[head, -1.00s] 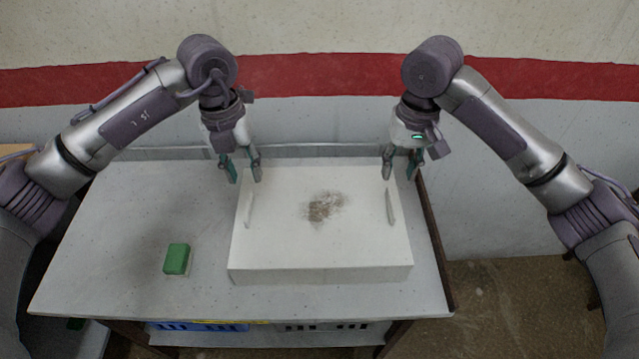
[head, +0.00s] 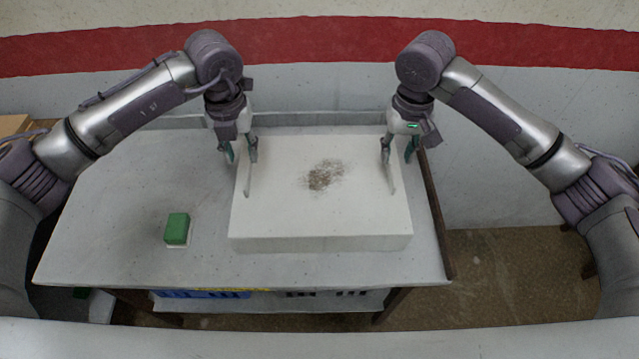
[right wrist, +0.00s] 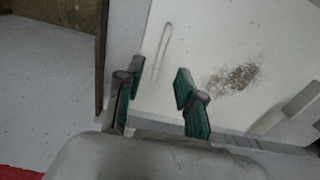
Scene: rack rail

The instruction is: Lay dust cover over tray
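A white block-shaped piece (head: 320,220) with a brown dirt patch on top sits on the table. A thin upright handle stands near its left side (head: 247,182) and another near its right side (head: 392,178). I cannot tell whether this piece is the tray, the cover, or the cover lying over the tray. My left gripper (head: 239,157) is open and empty at its far left corner. My right gripper (head: 398,157) is open and empty at its far right corner. In the right wrist view its spread fingers (right wrist: 155,98) hold nothing; the handle (right wrist: 163,48) lies beyond them.
A green block (head: 177,228) with a pale base lies left of the white piece on the grey table (head: 110,235). Blue and dark crates (head: 205,293) show below the tabletop. The wall is close behind. A pale edge crosses the bottom of the head view.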

